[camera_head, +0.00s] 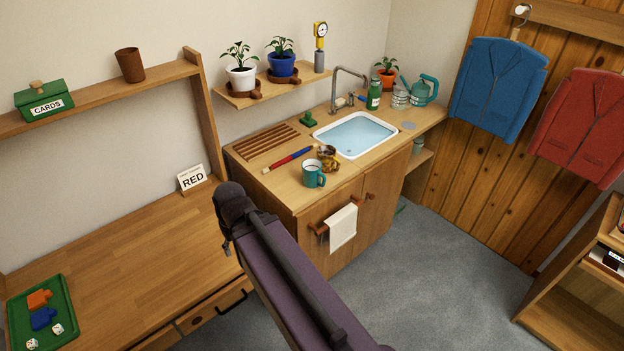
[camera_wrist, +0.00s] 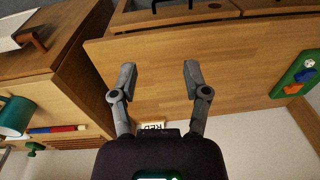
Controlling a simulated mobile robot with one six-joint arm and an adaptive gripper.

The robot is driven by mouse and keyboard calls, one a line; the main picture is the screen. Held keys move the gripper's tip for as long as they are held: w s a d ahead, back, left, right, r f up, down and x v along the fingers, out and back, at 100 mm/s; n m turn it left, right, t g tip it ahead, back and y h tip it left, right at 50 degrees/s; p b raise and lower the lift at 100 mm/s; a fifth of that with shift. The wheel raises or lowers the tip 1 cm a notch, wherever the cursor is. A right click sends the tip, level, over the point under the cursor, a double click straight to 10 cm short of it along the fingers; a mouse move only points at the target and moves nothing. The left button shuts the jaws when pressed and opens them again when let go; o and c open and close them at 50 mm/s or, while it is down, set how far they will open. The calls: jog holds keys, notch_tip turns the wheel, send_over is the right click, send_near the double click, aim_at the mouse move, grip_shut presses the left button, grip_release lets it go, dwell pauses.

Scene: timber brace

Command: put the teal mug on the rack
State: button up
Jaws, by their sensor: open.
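The teal mug (camera_head: 313,174) stands upright on the wooden sink counter near its front edge, and part of it shows at the left edge of the wrist view (camera_wrist: 15,115). A slatted wooden rack (camera_head: 265,143) lies flat and bare at the counter's back left, left of the sink. My gripper (camera_wrist: 158,75) is open and empty, its two fingers apart over the desk. It is well away from the mug. In the head view my dark arm end is left of the counter and the fingers cannot be made out.
A red and blue rolling-pin-shaped object (camera_head: 288,160) lies between rack and mug. Small brown and yellow items (camera_head: 328,158) sit just behind the mug. The water-filled sink (camera_head: 354,134) is to the right. A RED card (camera_head: 193,178) stands on the desk (camera_head: 130,240), otherwise mostly clear.

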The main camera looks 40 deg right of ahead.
jog(key=w+d+f+t+y+b, duration=0.25)
jog(key=w+d+f+b, duration=0.2)
jog(key=d, duration=0.25)
jog(key=m+t+h+b, duration=0.2)
jog(key=t+h+b, duration=0.2)
jog(key=t+b, duration=0.85)
send_near(315, 176)
jog(key=s+d+g+b, duration=0.1)
jog(key=s+g, duration=0.1)
jog(key=s, duration=0.4)
jog(key=shift+w+d+f, duration=0.1)
jog(key=shift+w+f, duration=0.1)
jog(key=shift+f, duration=0.05)
jog(key=shift+w, duration=0.1)
jog(key=shift+b+x, duration=1.75)
jog(key=shift+x, duration=2.6)
